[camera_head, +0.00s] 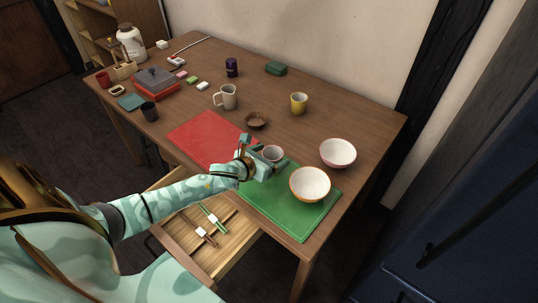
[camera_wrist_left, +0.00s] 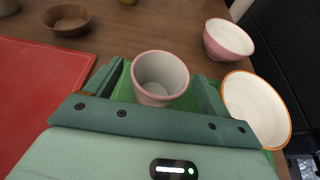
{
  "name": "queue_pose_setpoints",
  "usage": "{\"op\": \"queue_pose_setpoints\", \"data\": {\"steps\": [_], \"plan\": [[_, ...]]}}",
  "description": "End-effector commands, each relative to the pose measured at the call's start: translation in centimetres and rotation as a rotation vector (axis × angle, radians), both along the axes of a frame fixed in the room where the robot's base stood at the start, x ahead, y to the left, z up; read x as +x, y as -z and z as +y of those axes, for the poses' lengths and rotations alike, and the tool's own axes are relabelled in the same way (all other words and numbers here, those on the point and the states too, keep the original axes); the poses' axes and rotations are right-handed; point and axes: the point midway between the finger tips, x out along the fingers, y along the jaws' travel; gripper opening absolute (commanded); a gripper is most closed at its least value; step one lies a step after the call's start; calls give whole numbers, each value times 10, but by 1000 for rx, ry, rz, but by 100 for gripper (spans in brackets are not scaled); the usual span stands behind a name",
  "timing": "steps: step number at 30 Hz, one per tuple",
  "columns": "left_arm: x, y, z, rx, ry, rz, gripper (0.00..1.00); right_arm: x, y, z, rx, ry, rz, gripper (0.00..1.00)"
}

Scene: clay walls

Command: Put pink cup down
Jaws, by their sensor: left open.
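The pink cup (camera_head: 272,153) stands upright on the green mat (camera_head: 298,224), near its far left corner. It also shows in the left wrist view (camera_wrist_left: 160,78), empty, with a white inside and a pink rim. My left gripper (camera_head: 266,158) is open around the cup, one finger on each side (camera_wrist_left: 164,85). In the wrist view small gaps seem to show between the fingers and the cup, though contact low down is hidden. My right gripper is not in view.
An orange-rimmed bowl (camera_head: 310,184) stands on the green mat, right of the cup. A pink bowl (camera_head: 338,153) stands behind it. A red mat (camera_head: 200,138) lies left, a small brown bowl (camera_head: 256,120) behind. An open drawer (camera_head: 215,247) with chopsticks juts out in front.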

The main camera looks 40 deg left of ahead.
Motion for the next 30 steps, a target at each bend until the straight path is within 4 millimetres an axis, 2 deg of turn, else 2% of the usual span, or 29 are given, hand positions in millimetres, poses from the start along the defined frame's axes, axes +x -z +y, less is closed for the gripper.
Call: {"op": "queue_pose_setpoints", "data": {"steps": [5,15,18,24,30], "plan": [[-10,-8,1,1,0,1,82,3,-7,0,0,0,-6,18],[-81,-39,6,1,0,0,82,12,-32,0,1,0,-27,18],[-97,-45,8,0,0,0,82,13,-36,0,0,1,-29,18],[-110,-49,9,0,0,-1,82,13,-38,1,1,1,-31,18],[-111,-49,9,0,0,0,82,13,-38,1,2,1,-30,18]]}}
